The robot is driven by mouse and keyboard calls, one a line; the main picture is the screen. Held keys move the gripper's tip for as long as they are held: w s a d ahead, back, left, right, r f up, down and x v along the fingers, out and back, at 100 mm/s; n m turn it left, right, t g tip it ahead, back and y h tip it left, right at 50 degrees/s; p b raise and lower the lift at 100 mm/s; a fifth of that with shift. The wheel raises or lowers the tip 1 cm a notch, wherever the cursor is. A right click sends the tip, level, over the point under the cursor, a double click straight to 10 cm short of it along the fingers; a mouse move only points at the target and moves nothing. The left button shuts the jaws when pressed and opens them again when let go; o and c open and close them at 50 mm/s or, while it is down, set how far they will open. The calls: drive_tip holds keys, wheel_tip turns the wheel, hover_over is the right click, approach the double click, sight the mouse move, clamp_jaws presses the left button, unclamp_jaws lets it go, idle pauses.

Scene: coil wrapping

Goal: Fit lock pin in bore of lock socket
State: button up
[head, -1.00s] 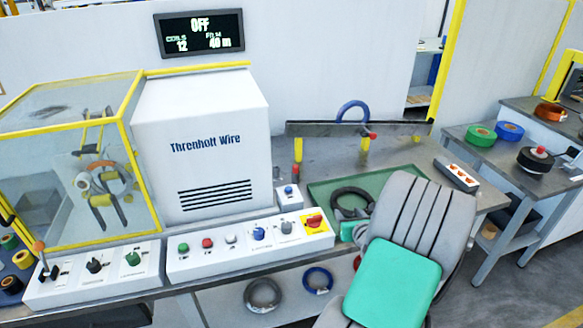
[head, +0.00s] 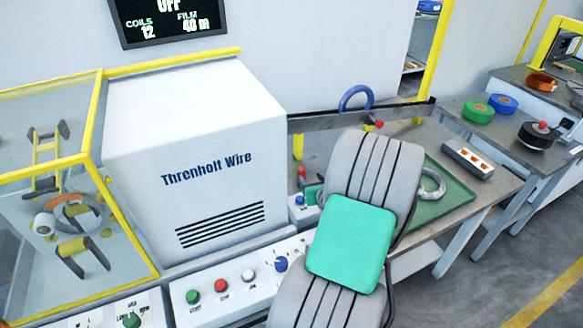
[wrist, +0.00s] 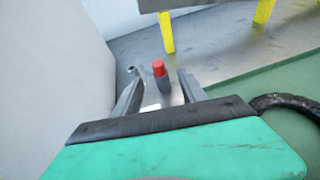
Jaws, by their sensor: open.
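A red-topped pin with a grey lower part, which looks like the lock pin, stands upright on the metal bench in the wrist view (wrist: 159,69). It also shows beside the machine housing in the head view (head: 301,172). My gripper (wrist: 158,80) is open, its two grey fingers on either side of the pin with gaps visible; no contact shows. In the head view my arm hides most of the gripper. I cannot make out the lock socket or its bore with certainty. A red knob (head: 379,124) sits by the rear rail.
The white machine housing (head: 200,150) stands close on the left. A green tray (head: 455,200) holding a coil (head: 432,184) lies to the right. Yellow posts (wrist: 166,32) stand behind the pin. A blue ring (head: 356,97) is at the rear rail.

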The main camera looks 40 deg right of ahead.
sight(303, 173)
drive_tip(key=x, duration=0.7)
drive_tip(key=shift+w+f+p, duration=0.1)
drive_tip(key=shift+f+p, duration=0.1)
drive_tip(key=shift+p, duration=0.15)
drive_tip(key=shift+a, duration=0.1)
drive_tip(key=shift+c, duration=0.3)
clamp_jaws()
